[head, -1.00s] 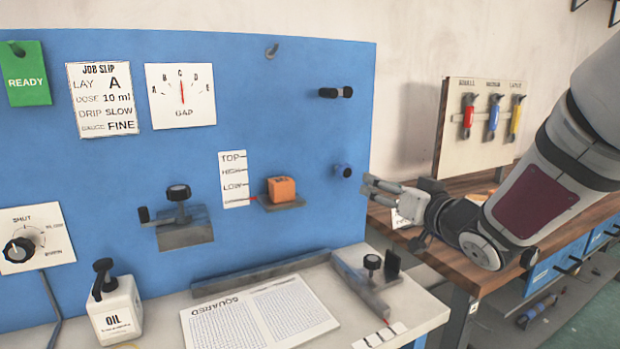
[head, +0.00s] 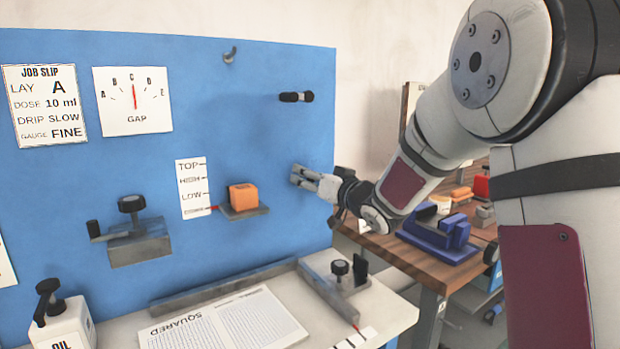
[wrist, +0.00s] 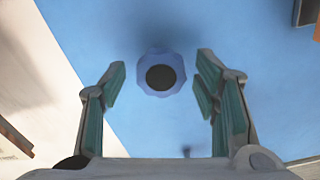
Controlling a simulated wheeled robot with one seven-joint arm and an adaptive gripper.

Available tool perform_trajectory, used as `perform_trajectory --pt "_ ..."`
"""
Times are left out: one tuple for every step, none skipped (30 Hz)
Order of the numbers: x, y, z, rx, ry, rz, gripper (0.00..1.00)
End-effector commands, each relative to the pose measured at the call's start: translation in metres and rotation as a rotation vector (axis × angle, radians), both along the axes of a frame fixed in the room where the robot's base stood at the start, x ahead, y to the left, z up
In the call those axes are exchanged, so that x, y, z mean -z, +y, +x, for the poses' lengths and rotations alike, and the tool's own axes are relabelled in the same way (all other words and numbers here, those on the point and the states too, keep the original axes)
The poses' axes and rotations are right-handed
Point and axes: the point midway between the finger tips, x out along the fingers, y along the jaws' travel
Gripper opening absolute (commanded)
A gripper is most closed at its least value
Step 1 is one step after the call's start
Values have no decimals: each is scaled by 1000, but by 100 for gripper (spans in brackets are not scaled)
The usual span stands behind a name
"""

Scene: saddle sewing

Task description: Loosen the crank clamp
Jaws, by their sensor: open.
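A blue lobed knob (wrist: 178,84) with a dark round centre stands out from the blue panel in the wrist view. It looks like the crank clamp, though no label shows. My gripper (head: 305,178) is open and faces the panel near its right edge. In the wrist view its two fingers are to the left and right of the knob, with a gap on each side. The knob appears slightly beyond the fingertips; whether they overlap it in depth I cannot tell. In the head view my gripper hides the knob.
A black peg (head: 296,97) sticks out of the panel above my gripper. An orange block (head: 243,197) sits on a small shelf to the left. A dark-knobbed clamp (head: 339,268) stands on the bench below. A blue vise (head: 440,237) is on the wooden table at right.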

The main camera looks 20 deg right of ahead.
Motion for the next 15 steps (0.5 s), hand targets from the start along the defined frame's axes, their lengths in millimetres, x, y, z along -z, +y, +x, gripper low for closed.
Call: perform_trajectory --pt "0 2 4 -2 -1 0 56" --pt "0 3 6 -2 -1 0 56" --pt "0 3 7 -1 -1 0 56" --pt "0 3 8 -1 -1 1 56" --pt "0 3 9 -1 -1 1 56" --pt "0 4 9 -1 -1 1 56" --pt "0 3 9 -1 -1 1 56" --pt "0 3 9 0 -1 1 56" --pt "0 3 9 0 -1 1 56" --pt "0 3 9 0 -1 1 56" --pt "0 3 9 0 -1 0 56" --pt "0 3 9 0 -1 0 56" --pt "0 3 9 0 -1 0 54" --pt "0 3 9 0 -1 0 47" --pt "0 3 9 0 -1 0 38"
